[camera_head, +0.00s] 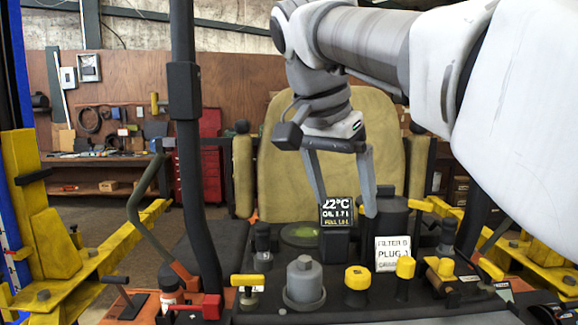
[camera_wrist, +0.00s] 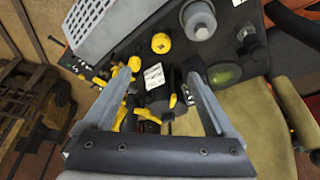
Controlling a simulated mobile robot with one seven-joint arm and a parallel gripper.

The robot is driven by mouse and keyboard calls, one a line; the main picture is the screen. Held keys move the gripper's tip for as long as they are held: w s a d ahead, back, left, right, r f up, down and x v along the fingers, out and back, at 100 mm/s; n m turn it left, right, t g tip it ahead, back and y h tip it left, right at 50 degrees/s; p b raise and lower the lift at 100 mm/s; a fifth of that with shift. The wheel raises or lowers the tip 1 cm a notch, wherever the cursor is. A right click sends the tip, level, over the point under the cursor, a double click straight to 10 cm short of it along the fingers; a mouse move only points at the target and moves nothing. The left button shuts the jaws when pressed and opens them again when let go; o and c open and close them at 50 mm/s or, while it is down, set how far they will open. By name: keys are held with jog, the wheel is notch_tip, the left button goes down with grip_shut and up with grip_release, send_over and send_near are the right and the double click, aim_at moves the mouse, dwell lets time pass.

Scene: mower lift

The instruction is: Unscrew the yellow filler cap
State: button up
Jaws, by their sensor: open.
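Two yellow caps stand on the dark deck in front of the seat. One yellow cap (camera_head: 358,278) is left of the other yellow cap (camera_head: 405,267); I cannot tell by any label which is the filler cap. In the wrist view a round yellow cap (camera_wrist: 160,43) shows beyond the fingers, with another yellow cap (camera_wrist: 134,63) at the left fingertip's end. My gripper (camera_head: 346,217) points down, open and empty, above and behind the caps.
A grey capped cylinder (camera_head: 304,281) stands left of the caps. A white label card (camera_head: 392,253) and dark cylinder (camera_head: 380,220) are behind them. A yellow T-handle (camera_head: 247,281) and dark upright post (camera_head: 185,150) are to the left.

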send_near(358, 272)
jog(key=x, duration=0.8)
jog(key=shift+f, duration=0.3)
grip_shut()
jog(key=n+t+y+b, duration=0.1)
jog(key=n, duration=0.2)
jog(key=shift+d+n, duration=0.15)
jog(key=shift+n, duration=0.25)
jog(key=shift+n+y, duration=0.6)
jog(key=shift+n, duration=0.6)
